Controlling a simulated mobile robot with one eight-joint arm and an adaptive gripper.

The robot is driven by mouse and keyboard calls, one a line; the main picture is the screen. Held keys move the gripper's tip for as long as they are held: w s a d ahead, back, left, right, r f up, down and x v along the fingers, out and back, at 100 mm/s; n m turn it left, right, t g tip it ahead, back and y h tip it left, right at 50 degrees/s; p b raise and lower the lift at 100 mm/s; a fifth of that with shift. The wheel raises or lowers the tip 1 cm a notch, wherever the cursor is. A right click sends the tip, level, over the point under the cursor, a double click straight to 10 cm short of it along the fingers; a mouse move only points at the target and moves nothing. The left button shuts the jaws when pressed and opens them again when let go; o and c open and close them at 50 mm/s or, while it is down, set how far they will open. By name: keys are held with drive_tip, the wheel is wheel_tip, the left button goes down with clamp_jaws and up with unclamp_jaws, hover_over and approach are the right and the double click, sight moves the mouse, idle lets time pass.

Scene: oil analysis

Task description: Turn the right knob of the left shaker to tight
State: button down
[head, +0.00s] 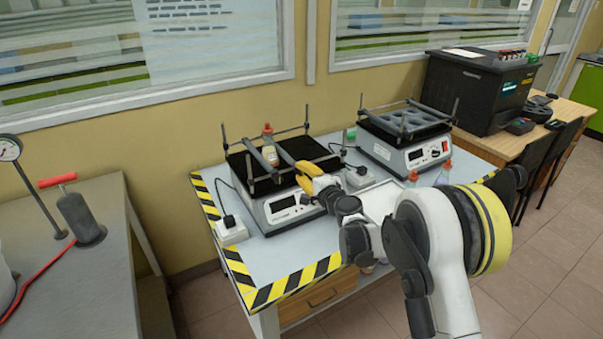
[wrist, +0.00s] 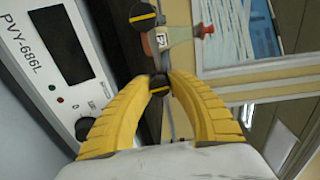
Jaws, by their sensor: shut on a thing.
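The left shaker (head: 285,208) stands on the table, with a black platform, rods and a white front panel. The panel (wrist: 62,62) fills the left of the wrist view. My gripper (head: 299,173) reaches over the shaker's front right from the right. In the wrist view its yellow fingertips (wrist: 160,80) are shut on the right knob (wrist: 159,86), a small black knob with a yellow line. The fingers cover part of it. The left knob (wrist: 143,15), also black with a yellow line, is free near the top edge.
The right shaker (head: 405,150) stands behind to the right. Red-capped bottles (head: 444,172) are near the table's right. A white power socket (head: 230,232) is at left.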

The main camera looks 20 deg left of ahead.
drive_tip(key=shift+m, duration=0.7)
drive_tip(key=c, duration=1.2)
unclamp_jaws()
drive_tip(key=v, duration=1.2)
